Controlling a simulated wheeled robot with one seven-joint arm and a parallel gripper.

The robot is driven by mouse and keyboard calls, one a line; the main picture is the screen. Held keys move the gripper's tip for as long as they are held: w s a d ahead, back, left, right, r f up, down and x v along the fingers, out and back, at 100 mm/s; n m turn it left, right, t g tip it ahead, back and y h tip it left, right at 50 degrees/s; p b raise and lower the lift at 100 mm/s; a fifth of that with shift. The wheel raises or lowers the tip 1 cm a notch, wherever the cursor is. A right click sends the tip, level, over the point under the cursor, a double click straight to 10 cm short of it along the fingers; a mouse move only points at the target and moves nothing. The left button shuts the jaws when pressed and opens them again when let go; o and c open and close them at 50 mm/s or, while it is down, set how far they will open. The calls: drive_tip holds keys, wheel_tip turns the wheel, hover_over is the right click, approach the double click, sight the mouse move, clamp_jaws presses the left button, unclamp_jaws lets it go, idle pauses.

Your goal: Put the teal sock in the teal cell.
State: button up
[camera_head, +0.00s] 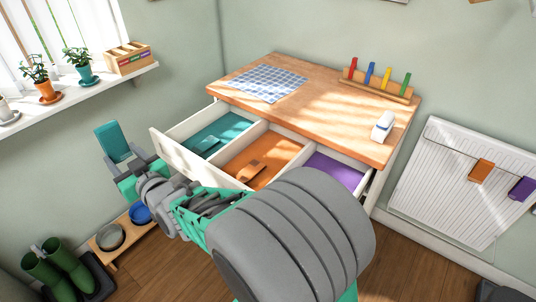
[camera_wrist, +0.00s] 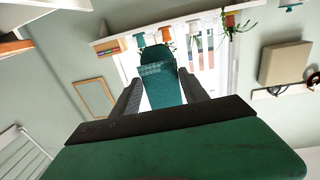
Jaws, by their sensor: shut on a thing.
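The teal sock (camera_head: 112,141) is upright in my gripper (camera_head: 126,166), to the left of the open drawer and outside it. In the wrist view the sock (camera_wrist: 160,80) stands between the two dark fingers of my gripper (camera_wrist: 160,92), which is shut on it. The orange cell (camera_head: 277,153) is in the middle and holds a flat orange item. The purple cell (camera_head: 335,171) is at the right, partly hidden by my arm.
The drawer's white front panel (camera_head: 175,155) stands between my gripper and the cells. The wooden top (camera_head: 300,105) carries a checked cloth, colored pegs and a small white object. A window shelf (camera_head: 80,95) with plants is at the left. An orange and a purple item hang on a white rack (camera_head: 455,175).

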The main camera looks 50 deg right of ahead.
drive_tip(key=w+d+f+m+h+b, duration=0.1)
drive_tip(key=w+d+b, duration=0.4)
drive_tip(key=d, duration=0.5)
drive_tip(key=w+d+f+h+b, duration=0.1)
drive_tip(key=w+d+f+b, duration=0.15)
drive_tip(key=w+d, duration=0.65)
drive_tip(key=s+d+f+b, duration=0.2)
drive_tip(key=d+b, duration=0.2)
drive_tip(key=d, duration=0.8)
drive_tip(key=s+d+f+b, duration=0.2)
drive_tip(key=d+f+b, duration=0.15)
drive_tip(key=d, duration=0.85)
wheel_tip(320, 180, down, 5)
drive_tip(key=b, duration=0.3)
drive_tip(key=shift+w+d+r, duration=0.1)
drive_tip(key=shift+d, duration=0.05)
drive_tip(key=o, duration=1.4)
